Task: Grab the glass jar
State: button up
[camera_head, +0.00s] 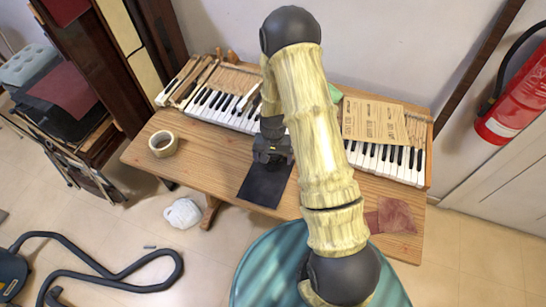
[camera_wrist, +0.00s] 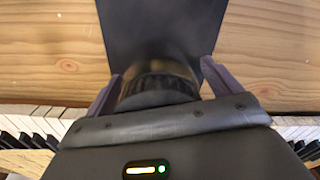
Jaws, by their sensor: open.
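My gripper (camera_head: 270,154) is low over the wooden table, beside the piano keys. In the wrist view my gripper (camera_wrist: 162,72) has its two fingers apart, one on each side of a dark, round, ribbed-edged thing. This appears to be the glass jar (camera_wrist: 158,82), but it is blurred and partly hidden by the gripper body. Whether the fingers touch it cannot be told. A dark flat sheet (camera_wrist: 160,18) lies beyond it. I cannot make out the jar in the head view, where my arm and gripper cover that spot.
The wooden table (camera_head: 222,172) carries the piano keyboard (camera_head: 222,105) along its back. A tape roll (camera_head: 163,144) lies at the left, brown papers (camera_head: 372,120) lie on the keyboard, and a reddish cloth (camera_head: 396,214) lies at the right. The table's front left is clear.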

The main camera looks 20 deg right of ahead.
jog(key=c, duration=1.3)
jog(key=shift+c, duration=0.2)
jog(key=shift+r, duration=0.15)
notch_tip(320, 180, up, 10)
jog(key=shift+f+b, duration=0.1)
jog(key=shift+b, duration=0.55)
